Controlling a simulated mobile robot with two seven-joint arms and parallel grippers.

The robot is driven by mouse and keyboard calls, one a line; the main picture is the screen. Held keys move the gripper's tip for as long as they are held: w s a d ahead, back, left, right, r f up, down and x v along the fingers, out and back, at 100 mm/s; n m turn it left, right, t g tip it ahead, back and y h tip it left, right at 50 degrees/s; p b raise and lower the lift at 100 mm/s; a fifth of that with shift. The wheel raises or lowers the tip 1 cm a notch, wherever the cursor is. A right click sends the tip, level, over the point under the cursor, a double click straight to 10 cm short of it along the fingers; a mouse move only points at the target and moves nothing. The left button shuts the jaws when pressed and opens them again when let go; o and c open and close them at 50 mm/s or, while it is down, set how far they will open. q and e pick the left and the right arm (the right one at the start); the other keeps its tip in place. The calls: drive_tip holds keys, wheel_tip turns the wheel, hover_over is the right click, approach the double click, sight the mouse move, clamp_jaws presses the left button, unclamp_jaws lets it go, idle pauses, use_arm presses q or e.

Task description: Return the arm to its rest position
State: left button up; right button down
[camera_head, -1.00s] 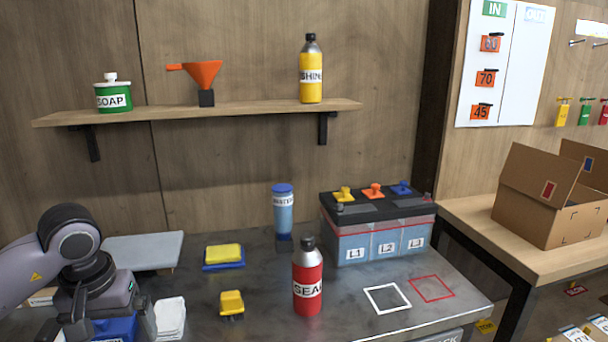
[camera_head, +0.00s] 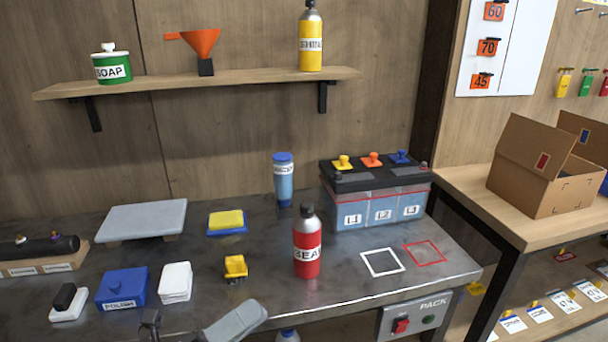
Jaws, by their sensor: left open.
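My left gripper (camera_head: 196,324) shows only in part at the bottom edge of the head view, as a dark piece and a grey piece standing apart. It is open, with nothing seen between the pieces. Most of my left arm is out of the picture. The blue POLISH box (camera_head: 123,287) sits on the grey bench (camera_head: 330,295), just beyond and left of the gripper, and apart from it. My right gripper is not in view.
White pads (camera_head: 176,282), a yellow clip-like item (camera_head: 236,268) and a red SEAL bottle (camera_head: 307,262) stand near the gripper. A battery (camera_head: 375,212) stands farther back. A black-topped white block (camera_head: 68,302) lies left of the POLISH box. A shelf (camera_head: 255,75) hangs above.

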use_arm(q)
drive_tip(key=a+f+n+t+y, duration=0.55)
drive_tip(key=n+y, duration=0.25)
drive_tip(key=n, duration=0.7)
drive_tip(key=s+a+f+n+g+y, duration=0.3)
drive_tip(key=s+f+n, duration=0.3)
drive_tip(key=f+n, duration=0.3)
drive_tip(key=s+a+f+n+g+y+p, duration=0.1)
drive_tip(key=s+a+f+n+g+y, duration=0.2)
drive_tip(key=s+f+n, duration=0.3)
wheel_tip(320, 180, down, 4)
drive_tip(key=n+g+y, duration=0.1)
drive_tip(key=n, duration=0.1)
drive_tip(key=shift+a+n+y, duration=0.25)
drive_tip(key=shift+n+y, duration=0.15)
